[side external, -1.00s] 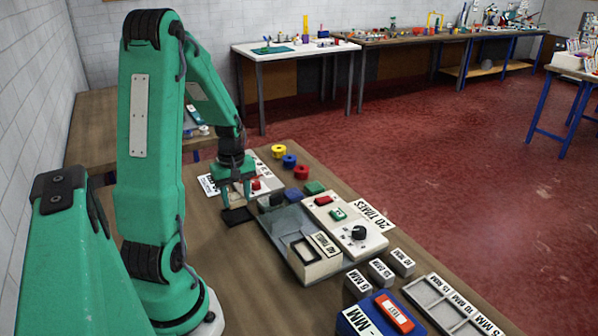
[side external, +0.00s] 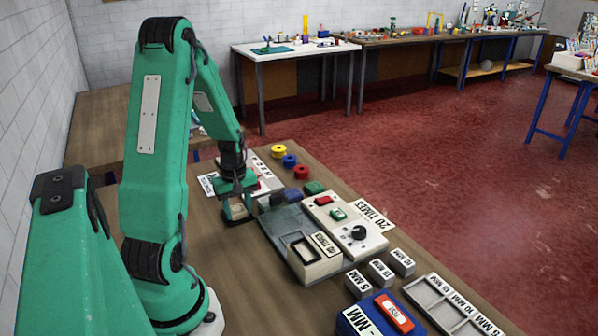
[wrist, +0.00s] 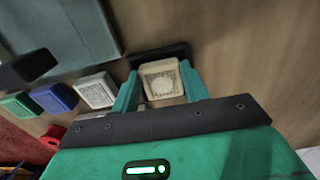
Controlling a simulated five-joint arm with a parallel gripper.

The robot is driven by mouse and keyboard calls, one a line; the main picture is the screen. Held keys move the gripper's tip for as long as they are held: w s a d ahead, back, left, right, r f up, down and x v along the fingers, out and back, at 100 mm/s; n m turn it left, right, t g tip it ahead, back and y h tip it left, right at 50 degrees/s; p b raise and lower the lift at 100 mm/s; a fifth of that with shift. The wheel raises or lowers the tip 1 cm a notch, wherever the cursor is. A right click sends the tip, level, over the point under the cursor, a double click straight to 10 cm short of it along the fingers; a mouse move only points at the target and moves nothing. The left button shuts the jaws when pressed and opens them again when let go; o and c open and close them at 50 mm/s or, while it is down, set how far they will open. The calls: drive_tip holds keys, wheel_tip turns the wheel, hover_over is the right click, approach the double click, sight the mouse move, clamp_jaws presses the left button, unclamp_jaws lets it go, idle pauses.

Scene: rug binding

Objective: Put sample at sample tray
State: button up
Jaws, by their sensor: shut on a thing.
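The sample, a beige square block with a dark printed pattern (wrist: 162,82), is between the fingers of my gripper (wrist: 160,88) in the wrist view. My gripper is shut on it. In the side view my gripper (side external: 237,206) is low, with the pale sample (side external: 237,210) between its fingers. A shallow black tray (side external: 240,222), which looks like the sample tray, lies right under it. The tray's dark edge (wrist: 160,53) shows just beyond the sample in the wrist view. Whether the sample touches the tray is hidden.
A grey machine with a pale framed end (side external: 305,249) stands right of my gripper. White (wrist: 95,90), blue (wrist: 53,97) and green (wrist: 20,104) blocks lie left in the wrist view. Yellow, blue and red spools (side external: 289,161) stand farther back. Bare bench lies nearer the camera.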

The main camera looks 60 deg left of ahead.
sight(239, 212)
drive_tip(key=shift+f, duration=0.6)
drive_tip(key=o, duration=0.9)
drive_tip(key=shift+r, duration=0.1)
drive_tip(key=shift+o, duration=0.3)
wheel_tip(239, 212, up, 13)
drive_tip(key=shift+r, duration=0.15)
